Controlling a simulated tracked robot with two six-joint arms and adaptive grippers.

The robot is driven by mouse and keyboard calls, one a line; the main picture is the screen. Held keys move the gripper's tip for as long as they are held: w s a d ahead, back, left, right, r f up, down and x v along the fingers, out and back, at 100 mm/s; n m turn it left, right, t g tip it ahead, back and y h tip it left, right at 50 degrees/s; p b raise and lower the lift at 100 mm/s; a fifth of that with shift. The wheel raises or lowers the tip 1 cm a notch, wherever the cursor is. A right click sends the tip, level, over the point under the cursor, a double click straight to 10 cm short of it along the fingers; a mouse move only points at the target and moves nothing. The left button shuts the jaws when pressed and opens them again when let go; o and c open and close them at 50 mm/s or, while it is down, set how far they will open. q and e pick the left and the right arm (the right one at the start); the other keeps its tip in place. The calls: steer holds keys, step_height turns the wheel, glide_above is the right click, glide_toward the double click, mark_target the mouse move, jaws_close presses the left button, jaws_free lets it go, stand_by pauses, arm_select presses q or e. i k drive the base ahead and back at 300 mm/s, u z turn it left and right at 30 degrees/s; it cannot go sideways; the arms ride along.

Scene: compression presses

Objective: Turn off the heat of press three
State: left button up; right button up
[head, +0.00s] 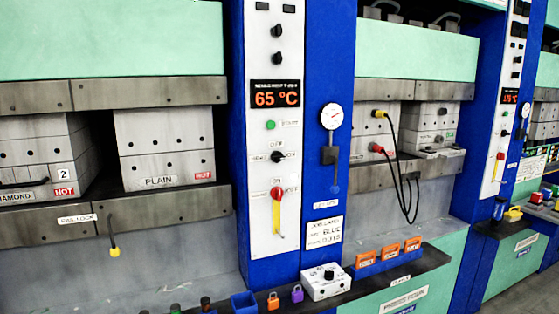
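A white control panel (273,220) on a blue column carries a display (276,94) reading 65 °C. Below it are a green button (270,125), a black selector knob (279,156) with small lettering that looks like HEAT, and a red-topped yellow lever (277,208) with OFF lettering beside it. A second, similar panel (496,150) stands farther right, with its own small display (510,96) and red-and-yellow lever (497,167). No press number is readable, so I cannot tell which panel is press three's. Neither gripper is in view.
Left are press blocks, one marked PLAIN (160,182) and HOT. A pressure gauge (331,116) sits right of the panel. Black cables (398,165) hang in the middle press. A ledge (395,274) below holds orange tags (390,252), a white knob box (326,281) and padlocks (297,294).

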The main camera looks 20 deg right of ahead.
mark_target(277, 156)
steer(key=k, duration=1.25)
steer(key=z, duration=0.45)
steer(key=i, duration=2)
steer(key=u, duration=0.85)
steer(key=k, duration=0.85)
steer(key=u, duration=0.15)
steer(key=i, duration=0.5)
